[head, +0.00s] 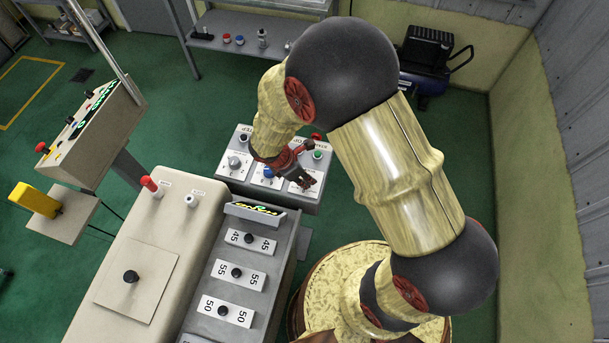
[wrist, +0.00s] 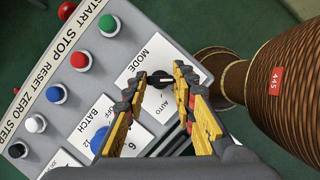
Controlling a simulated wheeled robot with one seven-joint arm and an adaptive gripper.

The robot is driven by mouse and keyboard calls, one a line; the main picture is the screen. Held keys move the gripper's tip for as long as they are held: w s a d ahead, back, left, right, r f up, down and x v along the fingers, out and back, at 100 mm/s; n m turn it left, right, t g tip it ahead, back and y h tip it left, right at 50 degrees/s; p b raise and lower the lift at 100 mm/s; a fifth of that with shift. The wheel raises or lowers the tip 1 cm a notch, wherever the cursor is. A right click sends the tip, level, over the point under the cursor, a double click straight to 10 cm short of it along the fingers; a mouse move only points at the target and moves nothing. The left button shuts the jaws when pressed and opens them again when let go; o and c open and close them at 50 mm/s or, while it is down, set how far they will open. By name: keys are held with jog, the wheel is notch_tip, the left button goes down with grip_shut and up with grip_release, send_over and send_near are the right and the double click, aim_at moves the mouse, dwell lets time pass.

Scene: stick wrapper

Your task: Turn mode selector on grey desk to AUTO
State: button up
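The mode selector is a black knob (wrist: 160,80) on a white plate, with "MODE" printed on one side and "AUTO" on the other. The plate is on the grey desk (wrist: 150,28), whose sloped panel also shows in the head view (head: 228,136). My gripper (wrist: 159,72) has its two yellow-and-black fingers apart, one on each side of the knob, with visible gaps. I cannot tell how high the tips are above the plate. In the head view my gripper (head: 304,182) is over the desk's right part and the knob is hidden. The knob's setting is unclear.
Beside the knob are a blue BATCH knob (wrist: 100,138) and a row of buttons, including green (wrist: 108,25) and red (wrist: 81,62). A beige console (head: 150,255) and a grey panel with several black knobs (head: 237,272) stand nearer in the head view.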

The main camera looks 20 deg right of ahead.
jog(key=c, duration=0.5)
jog(key=shift+c, duration=0.2)
jog(key=m, duration=0.2)
jog(key=m+g, duration=0.1)
jog(key=shift+w+m+g, duration=0.15)
jog(key=shift+m+g, duration=0.15)
jog(key=shift+m, duration=0.1)
jog(key=m+g, duration=0.1)
jog(key=m, duration=0.2)
jog(key=shift+w+m+y+p, duration=0.1)
jog(key=shift+m+y+p, duration=0.2)
jog(key=m+g, duration=0.1)
jog(key=m, duration=0.1)
jog(key=m+y, duration=0.1)
jog(key=m, duration=0.2)
jog(key=shift+w+d+g, duration=0.1)
jog(key=shift+d+g, duration=0.05)
jog(key=shift+g, duration=0.25)
jog(key=m+y, duration=0.1)
jog(key=m, duration=0.1)
jog(key=m+y, duration=0.1)
jog(key=m, duration=0.2)
jog(key=shift+d+g, duration=0.1)
jog(key=shift+g, duration=0.3)
jog(key=o, duration=1)
